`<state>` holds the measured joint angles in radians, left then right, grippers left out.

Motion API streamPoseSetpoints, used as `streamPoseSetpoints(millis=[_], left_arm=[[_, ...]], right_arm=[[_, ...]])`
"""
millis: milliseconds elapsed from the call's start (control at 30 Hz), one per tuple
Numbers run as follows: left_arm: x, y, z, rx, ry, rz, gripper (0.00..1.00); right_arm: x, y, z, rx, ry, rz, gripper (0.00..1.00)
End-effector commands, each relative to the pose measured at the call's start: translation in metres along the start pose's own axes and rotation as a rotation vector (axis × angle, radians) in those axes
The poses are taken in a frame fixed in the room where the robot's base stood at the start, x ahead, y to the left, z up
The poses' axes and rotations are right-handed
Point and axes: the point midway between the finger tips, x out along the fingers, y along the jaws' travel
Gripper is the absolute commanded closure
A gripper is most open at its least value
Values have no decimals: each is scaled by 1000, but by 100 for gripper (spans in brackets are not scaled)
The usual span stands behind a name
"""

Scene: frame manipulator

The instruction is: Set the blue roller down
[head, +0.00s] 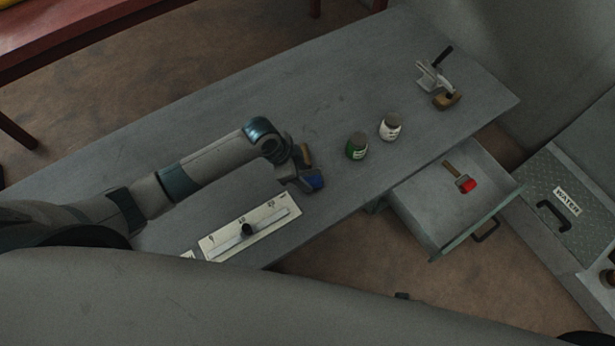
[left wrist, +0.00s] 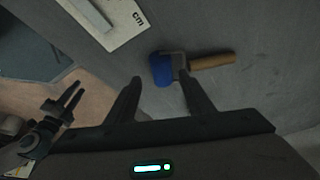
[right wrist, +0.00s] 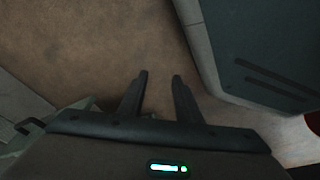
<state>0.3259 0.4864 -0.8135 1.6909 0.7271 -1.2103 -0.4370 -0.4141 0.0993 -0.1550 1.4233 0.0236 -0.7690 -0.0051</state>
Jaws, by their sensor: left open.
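The blue roller (head: 315,182) lies on the grey table (head: 330,100), with its wooden handle partly behind my left gripper (head: 299,180) in the head view. In the left wrist view, the roller's blue head (left wrist: 162,70) and wooden handle (left wrist: 212,61) show whole. My left gripper (left wrist: 159,78) is open there, its fingertips close to the blue head and metal frame. I cannot tell whether a finger still touches the roller. My right gripper (right wrist: 160,77) is open and empty above the brown floor.
A white scale board (head: 250,230) with a slider lies left of the roller. A green jar (head: 357,146) and a white jar (head: 390,126) stand to its right. A clamp-like tool (head: 433,77) sits farther back.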

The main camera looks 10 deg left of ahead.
Motion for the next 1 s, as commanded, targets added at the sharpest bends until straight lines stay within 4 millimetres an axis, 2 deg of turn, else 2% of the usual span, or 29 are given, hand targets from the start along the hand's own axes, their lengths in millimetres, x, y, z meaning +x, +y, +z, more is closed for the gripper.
streamPoseSetpoints(millis=[33, 200, 400, 600, 1000], left_arm=[[-11, 0, 0, 2, 1, -2, 52], [-41, 0, 0, 2, 0, -1, 52], [-66, 0, 0, 0, 1, 0, 52], [-75, 0, 0, 1, 0, 1, 52], [-75, 0, 0, 0, 0, 1, 52]], right_arm=[[0, 0, 0, 0, 1, 0, 69], [1, 0, -7, -2, 23, 0, 69], [1, -2, -14, -3, 42, -1, 69], [2, -3, -8, -3, 37, -3, 69], [2, -5, -2, -3, 29, -5, 69]])
